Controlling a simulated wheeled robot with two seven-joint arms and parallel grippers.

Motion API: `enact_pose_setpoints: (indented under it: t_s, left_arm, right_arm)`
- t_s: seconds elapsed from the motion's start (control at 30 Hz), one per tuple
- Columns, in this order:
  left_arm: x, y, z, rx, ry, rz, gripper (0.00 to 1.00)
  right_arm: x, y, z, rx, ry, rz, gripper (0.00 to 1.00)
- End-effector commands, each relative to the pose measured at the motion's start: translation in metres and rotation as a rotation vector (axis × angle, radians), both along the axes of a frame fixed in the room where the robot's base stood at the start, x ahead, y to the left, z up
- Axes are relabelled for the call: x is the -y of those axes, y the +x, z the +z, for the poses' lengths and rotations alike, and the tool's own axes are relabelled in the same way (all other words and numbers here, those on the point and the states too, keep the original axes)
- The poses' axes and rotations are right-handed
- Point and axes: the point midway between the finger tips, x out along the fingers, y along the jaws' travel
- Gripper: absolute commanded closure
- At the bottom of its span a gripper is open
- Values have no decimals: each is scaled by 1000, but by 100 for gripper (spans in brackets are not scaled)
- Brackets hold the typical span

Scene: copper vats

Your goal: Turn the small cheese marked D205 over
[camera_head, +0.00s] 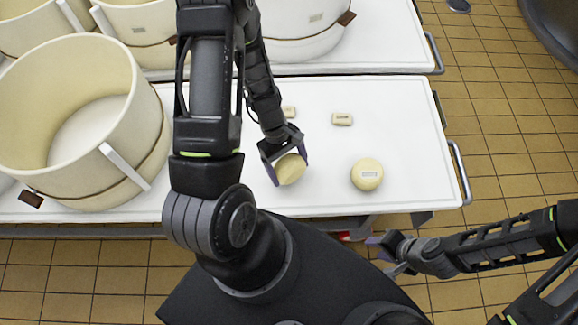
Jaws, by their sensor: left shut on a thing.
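My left gripper (287,166) reaches down over the white table and is shut on a small round pale-yellow cheese (291,171), one finger on each side. No label shows on this cheese. A second small round cheese (367,174) lies on the table to the right, with a pale label on its top. Its print is too small to read, so I cannot tell which cheese is D205. My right gripper (384,256) is empty, beyond the table's front edge at the lower right, with its fingers apart.
The white table (405,120) has free room around the right cheese. Two small labelled blocks (342,119) (288,111) lie behind the cheeses. A large cream vat (70,120) stands at the left. More vats stand on the table behind. A metal handle (461,172) edges the right end.

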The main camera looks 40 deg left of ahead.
Motion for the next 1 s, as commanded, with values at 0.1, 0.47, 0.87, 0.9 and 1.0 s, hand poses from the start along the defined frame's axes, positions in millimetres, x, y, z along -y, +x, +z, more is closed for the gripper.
enact_pose_setpoints:
  t_s: [0.1, 0.47, 0.87, 0.9, 1.0]
  left_arm:
    - [0, 0, 0, 0, -1, 0, 80]
    - [0, 0, 0, 0, -1, 0, 80]
    - [0, 0, -6, 0, 0, 0, 80]
    - [0, 0, -7, 0, 0, 0, 80]
    - [0, 0, -8, 0, 0, 0, 80]
  right_arm:
    - [0, 0, 0, 0, 0, 0, 64]
    - [0, 0, -1, 0, 0, 0, 64]
    - [0, 0, -6, 0, 0, 0, 64]
    - [0, 0, -6, 0, 0, 0, 64]
    - [0, 0, -7, 0, 0, 0, 64]
